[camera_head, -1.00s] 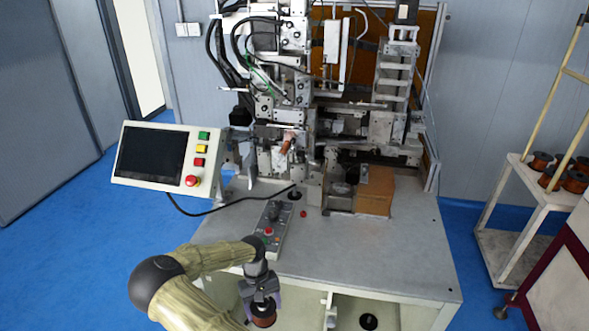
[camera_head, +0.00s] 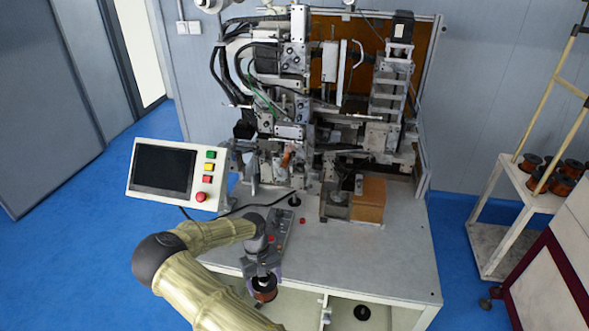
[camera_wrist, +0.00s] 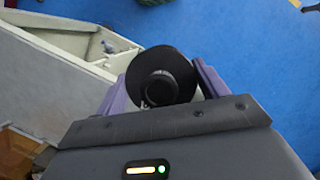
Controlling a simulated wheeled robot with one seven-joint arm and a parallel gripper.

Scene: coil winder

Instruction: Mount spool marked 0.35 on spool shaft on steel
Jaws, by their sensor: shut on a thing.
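My gripper (camera_head: 263,281) is shut on a spool (camera_head: 265,294) with dark flanges and copper-brown wire, in front of the bench's front edge. In the wrist view, the spool's round black flange and hub (camera_wrist: 162,80) sit between the purple fingers of my gripper (camera_wrist: 163,72). No 0.35 mark is readable. I cannot tell which part is the spool shaft on steel.
The winding machine (camera_head: 300,110) stands on the grey bench top (camera_head: 370,262). A control panel (camera_head: 165,175) hangs at its left. A button box (camera_head: 281,232) lies near my arm. A white rack (camera_head: 505,210) with several copper spools stands right. Blue floor is clear at left.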

